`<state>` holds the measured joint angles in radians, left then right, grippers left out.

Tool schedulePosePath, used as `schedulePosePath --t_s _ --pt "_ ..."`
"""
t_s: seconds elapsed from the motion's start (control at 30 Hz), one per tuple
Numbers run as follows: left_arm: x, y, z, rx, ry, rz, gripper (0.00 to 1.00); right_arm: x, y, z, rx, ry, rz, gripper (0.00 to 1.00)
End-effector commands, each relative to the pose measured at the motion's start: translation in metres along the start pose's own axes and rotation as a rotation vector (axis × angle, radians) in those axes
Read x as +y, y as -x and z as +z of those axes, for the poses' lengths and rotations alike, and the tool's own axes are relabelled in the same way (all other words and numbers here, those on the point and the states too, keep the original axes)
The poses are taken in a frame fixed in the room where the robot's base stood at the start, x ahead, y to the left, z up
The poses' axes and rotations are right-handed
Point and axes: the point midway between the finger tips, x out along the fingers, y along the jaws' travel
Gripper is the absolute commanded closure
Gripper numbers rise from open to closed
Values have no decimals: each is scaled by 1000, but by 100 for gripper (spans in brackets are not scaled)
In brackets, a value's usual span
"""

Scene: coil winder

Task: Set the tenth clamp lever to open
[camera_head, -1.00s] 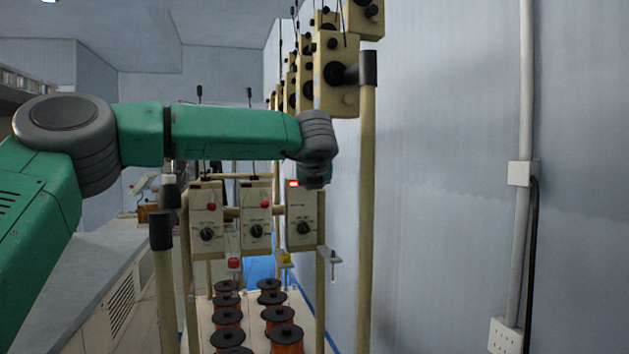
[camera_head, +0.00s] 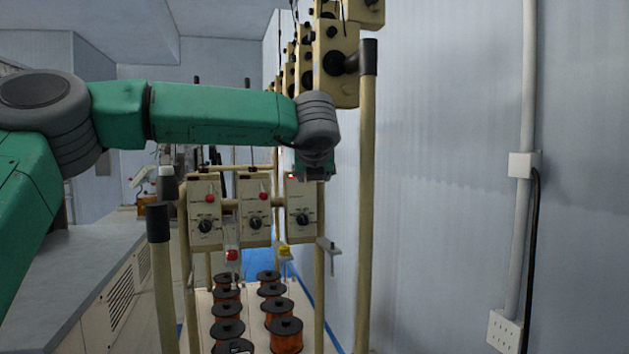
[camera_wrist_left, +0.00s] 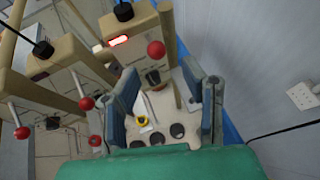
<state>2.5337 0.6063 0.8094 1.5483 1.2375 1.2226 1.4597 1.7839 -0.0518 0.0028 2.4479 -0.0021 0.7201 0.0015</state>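The nearest control box on the right (camera_head: 301,222) is cream with a black dial and a lit red lamp at its top edge. In the left wrist view, a box with a lit red lamp (camera_wrist_left: 118,41) has a lever with a red ball (camera_wrist_left: 156,49). My left gripper (camera_wrist_left: 168,88) is open, its blue fingers apart, with the red ball just beyond the fingertips and nothing visibly held. In the head view my left gripper (camera_head: 314,172) hangs at the top of the right box and hides its lever. My right gripper is not in view.
Two similar boxes stand to the left (camera_head: 204,212) (camera_head: 255,210), with red-ball levers. Wire spools (camera_head: 286,335) stand below. A cream post (camera_head: 367,200) and the wall (camera_head: 440,200) are close on the right. More cream boxes (camera_head: 336,62) hang above.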

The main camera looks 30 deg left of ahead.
Motion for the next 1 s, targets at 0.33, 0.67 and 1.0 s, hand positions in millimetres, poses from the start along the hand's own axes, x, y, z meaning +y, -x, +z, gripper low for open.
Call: schedulePosePath --t_s 0.33,0.67,1.0 --pt "2 66 -34 -2 0 -1 62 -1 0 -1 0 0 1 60" --pt "2 84 -44 0 1 1 62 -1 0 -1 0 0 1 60" --pt "2 84 -44 0 1 0 62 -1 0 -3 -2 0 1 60"
